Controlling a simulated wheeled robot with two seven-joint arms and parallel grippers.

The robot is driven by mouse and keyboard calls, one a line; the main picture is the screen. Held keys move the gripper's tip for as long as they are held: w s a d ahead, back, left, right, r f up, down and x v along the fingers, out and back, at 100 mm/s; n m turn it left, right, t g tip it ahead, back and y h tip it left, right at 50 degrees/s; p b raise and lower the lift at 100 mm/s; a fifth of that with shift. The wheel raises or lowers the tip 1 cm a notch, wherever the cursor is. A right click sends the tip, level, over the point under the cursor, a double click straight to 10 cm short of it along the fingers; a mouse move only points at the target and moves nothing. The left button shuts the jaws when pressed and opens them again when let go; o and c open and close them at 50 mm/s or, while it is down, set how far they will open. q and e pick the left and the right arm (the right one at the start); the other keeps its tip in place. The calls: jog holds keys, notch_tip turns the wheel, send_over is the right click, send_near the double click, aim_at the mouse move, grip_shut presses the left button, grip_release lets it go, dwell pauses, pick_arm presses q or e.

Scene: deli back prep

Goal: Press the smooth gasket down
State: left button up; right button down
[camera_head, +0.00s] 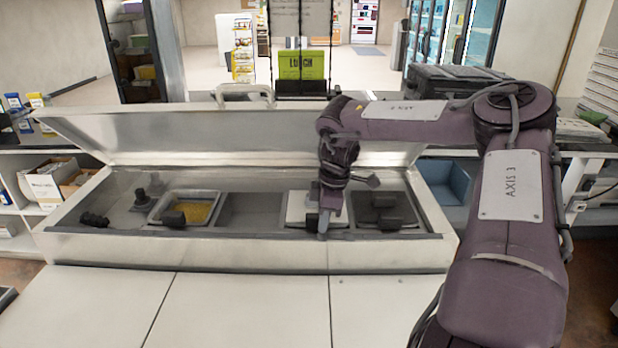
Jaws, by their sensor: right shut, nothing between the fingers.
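A steel prep counter (200,253) stands in front of me with its long lid (230,135) raised. I cannot clearly pick out a smooth gasket; it may be too small to tell or hidden by my gripper. My right gripper (322,236) is shut and empty. It points down, with its tips at the inner side of the counter's front rim, in front of a white container. I cannot tell whether the tips touch the rim. My left gripper is not in view.
Inside the well are a pan of yellow food (196,211), a white container (297,207), a dark-lidded container (384,209) and small black items (94,219) at left. The raised lid stands behind my gripper. A black case (455,80) lies behind at right.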

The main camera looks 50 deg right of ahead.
jog(key=shift+f+b, duration=0.6)
jog(key=shift+f, duration=0.2)
jog(key=shift+s+a+f, duration=0.1)
jog(key=shift+s+f, duration=0.1)
jog(key=shift+s, duration=0.05)
dwell(0.5)
jog(key=shift+w+r+p, duration=0.25)
jog(key=shift+r+p, duration=0.5)
jog(key=shift+r, duration=0.15)
jog(key=shift+s+r, duration=0.1)
jog(key=shift+r, duration=0.2)
